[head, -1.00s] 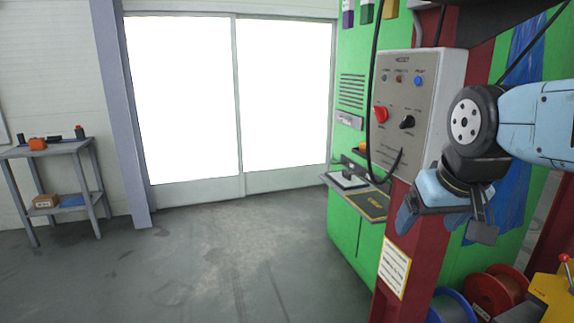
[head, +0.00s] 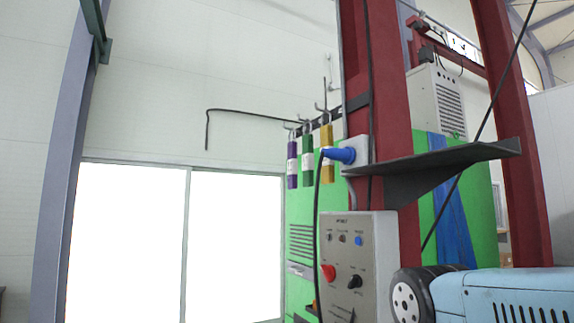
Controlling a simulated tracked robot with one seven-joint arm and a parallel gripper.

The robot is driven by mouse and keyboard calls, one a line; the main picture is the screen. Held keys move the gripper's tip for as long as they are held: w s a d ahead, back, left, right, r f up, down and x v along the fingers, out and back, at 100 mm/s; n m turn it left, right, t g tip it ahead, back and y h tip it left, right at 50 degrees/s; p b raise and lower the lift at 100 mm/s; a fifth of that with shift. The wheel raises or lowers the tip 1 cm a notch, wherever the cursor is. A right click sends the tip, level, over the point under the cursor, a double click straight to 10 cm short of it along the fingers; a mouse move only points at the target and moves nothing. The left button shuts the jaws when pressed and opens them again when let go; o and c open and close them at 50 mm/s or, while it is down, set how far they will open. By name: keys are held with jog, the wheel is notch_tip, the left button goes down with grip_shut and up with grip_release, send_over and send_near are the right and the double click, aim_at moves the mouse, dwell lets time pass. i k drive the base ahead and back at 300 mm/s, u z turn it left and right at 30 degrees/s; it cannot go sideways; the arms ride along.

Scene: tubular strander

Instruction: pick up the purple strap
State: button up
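My gripper is below the frame.
A blue plug (head: 338,155) with a black cable sits right of the straps. A dark shelf bracket (head: 440,165) juts from the red column (head: 377,110). The grey control box (head: 362,260) is below. A thin black rod (head: 250,111) reaches left from the hooks.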

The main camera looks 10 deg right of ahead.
aim_at(292, 160)
jog(key=k, duration=0.5)
jog(key=u, duration=0.5)
jog(key=i, duration=1)
jog(key=u, duration=0.4)
jog(key=i, duration=1.1)
jog(key=z, duration=0.45)
